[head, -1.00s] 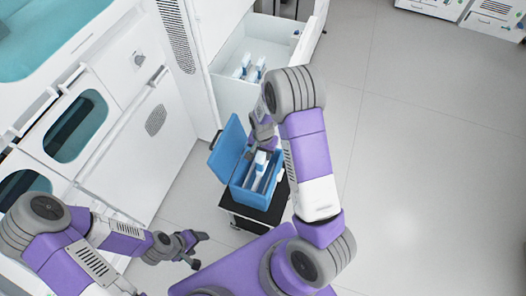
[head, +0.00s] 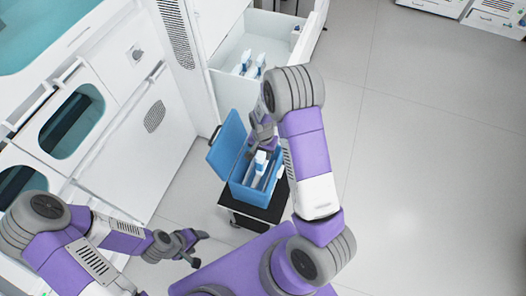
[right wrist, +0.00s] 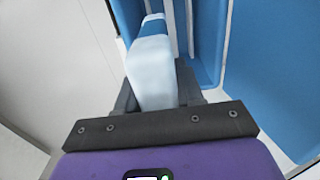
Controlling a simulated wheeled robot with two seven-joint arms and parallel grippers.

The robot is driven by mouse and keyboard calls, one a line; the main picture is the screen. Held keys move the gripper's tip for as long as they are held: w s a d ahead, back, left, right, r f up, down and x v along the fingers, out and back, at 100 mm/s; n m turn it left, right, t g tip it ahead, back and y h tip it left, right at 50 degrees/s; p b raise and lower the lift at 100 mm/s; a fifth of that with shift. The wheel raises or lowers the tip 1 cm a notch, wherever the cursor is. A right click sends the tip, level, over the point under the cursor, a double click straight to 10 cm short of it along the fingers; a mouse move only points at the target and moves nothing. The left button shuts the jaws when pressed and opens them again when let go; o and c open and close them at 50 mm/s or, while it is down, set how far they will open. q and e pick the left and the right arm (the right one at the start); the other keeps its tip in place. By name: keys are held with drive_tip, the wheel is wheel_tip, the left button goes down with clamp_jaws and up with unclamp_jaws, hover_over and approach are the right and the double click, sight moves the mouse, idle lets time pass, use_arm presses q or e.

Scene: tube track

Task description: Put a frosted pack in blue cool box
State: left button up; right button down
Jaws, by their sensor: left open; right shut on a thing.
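The blue cool box (head: 240,192) stands on a small black stand with its lid (head: 227,146) open to the left. My right gripper (head: 262,147) is over the box, shut on a frosted white pack with a blue band. This pack shows large in the right wrist view (right wrist: 152,72), between the fingers, with part of the blue box (right wrist: 275,75) to its right. White, blue-ended pieces (head: 259,172) show in the box opening; I cannot tell which is the held pack. My left gripper (head: 197,249) is open and empty, left of the box.
An open white drawer (head: 230,92) behind the box holds several white and blue packs (head: 248,63). White cabinets with dark windows (head: 72,125) line the left side. The black stand (head: 262,210) carries the box. The floor (head: 430,170) on the right is clear.

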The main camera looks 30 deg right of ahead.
drive_tip(key=shift+f+b, duration=2.4)
drive_tip(key=shift+f, duration=0.85)
drive_tip(key=shift+f, duration=0.15)
drive_tip(key=shift+f+b, duration=1.3)
drive_tip(key=shift+f, duration=0.3)
drive_tip(key=shift+f+b, duration=0.95)
drive_tip(key=shift+f, duration=0.3)
drive_tip(key=shift+f+b, duration=1.05)
drive_tip(key=shift+f, duration=0.35)
